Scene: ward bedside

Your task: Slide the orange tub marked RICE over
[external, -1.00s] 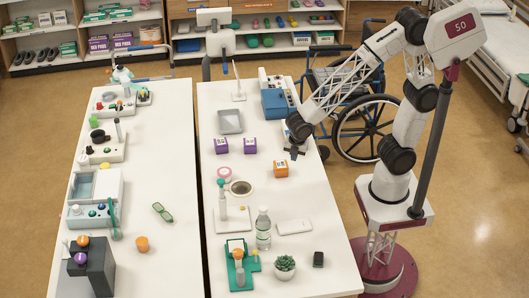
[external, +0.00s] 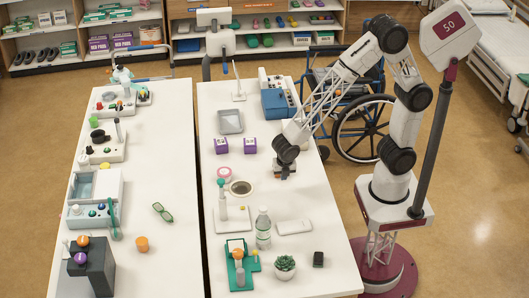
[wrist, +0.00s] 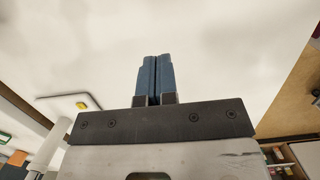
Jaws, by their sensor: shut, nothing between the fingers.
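My gripper (external: 285,175) is low over the right-hand table (external: 320,255), at the place where a small orange tub with a pale label stood. The gripper and wrist now cover that tub almost wholly in the external view, so I cannot tell whether they touch it. Its lettering is too small to read. In the wrist view my two blue fingers (wrist: 154,78) are pressed together with nothing between them. The tub cannot be made out there.
A pink roll (external: 224,174) and a dark-centred round dish (external: 241,188) lie left of my gripper. A white flat case (external: 294,226), bottle (external: 263,228) and potted plant (external: 285,266) are in front.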

